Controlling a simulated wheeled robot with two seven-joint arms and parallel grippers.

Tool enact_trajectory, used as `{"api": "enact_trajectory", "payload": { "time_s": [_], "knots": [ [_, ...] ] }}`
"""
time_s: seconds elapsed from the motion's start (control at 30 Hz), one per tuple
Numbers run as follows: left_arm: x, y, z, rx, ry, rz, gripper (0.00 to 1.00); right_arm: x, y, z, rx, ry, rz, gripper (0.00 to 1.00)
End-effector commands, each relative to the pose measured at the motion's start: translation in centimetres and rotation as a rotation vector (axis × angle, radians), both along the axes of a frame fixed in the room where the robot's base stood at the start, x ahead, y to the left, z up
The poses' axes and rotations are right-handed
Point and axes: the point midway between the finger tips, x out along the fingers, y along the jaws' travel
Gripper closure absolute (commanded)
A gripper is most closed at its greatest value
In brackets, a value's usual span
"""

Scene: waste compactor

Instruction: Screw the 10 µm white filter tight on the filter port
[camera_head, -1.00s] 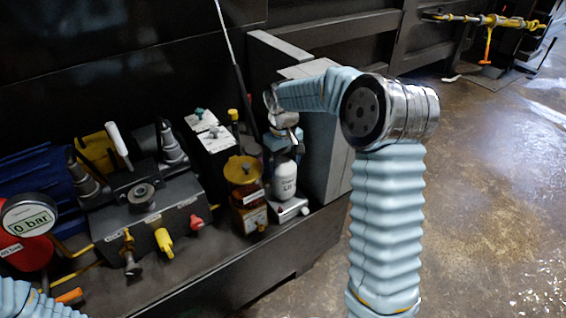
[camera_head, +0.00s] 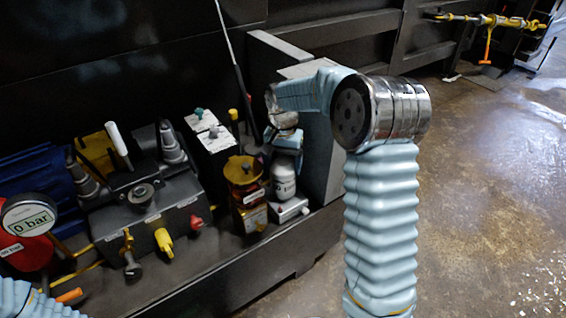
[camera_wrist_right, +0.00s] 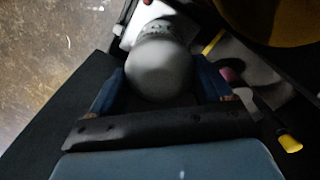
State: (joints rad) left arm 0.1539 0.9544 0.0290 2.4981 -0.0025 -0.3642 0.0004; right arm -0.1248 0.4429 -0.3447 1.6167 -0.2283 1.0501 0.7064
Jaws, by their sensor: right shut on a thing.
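The white filter (camera_head: 284,182) is a small upright canister with a dark-printed label. It stands over a pale grey block (camera_head: 291,209) at the right end of the bench, where the filter port seems to be. The joint between them is too small to judge. My right gripper (camera_head: 285,155) comes down from above and is shut on the filter's upper part. In the right wrist view, the filter's round white top (camera_wrist_right: 160,68) sits between the two blue fingers (camera_wrist_right: 161,88). The port itself is hidden under the filter. My left gripper is out of view; only its arm shows at bottom left.
An amber-topped unit (camera_head: 243,171) stands close to the left of the filter. A grey panel (camera_head: 322,145) rises close on the right. Further left are a black valve block (camera_head: 145,205) and a gauge reading 0 bar (camera_head: 29,217). Open floor lies at right.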

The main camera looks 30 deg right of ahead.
Motion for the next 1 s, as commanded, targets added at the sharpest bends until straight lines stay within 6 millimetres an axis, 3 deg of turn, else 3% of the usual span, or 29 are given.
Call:
{"api": "enact_trajectory", "payload": {
  "time_s": [0.27, 0.3, 0.4, 0.77, 1.0],
  "knots": [
    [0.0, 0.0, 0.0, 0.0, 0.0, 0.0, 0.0, -0.01, 0.0, -0.02, -0.001, 0.001, -0.042, 0.58],
    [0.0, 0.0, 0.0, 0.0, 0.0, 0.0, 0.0, -0.01, 0.0, -0.02, -0.001, 0.001, -0.041, 0.15],
    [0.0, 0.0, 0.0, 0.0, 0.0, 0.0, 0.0, -0.01, 0.0, -0.02, -0.001, 0.001, -0.041, 0.0],
    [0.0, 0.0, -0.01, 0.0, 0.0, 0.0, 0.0, -0.03, -0.01, -0.06, 0.0, 0.001, -0.021, 0.0],
    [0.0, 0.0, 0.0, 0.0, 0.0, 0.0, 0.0, 0.01, -0.02, -0.03, 0.001, 0.0, 0.333, 0.0]
  ]
}}
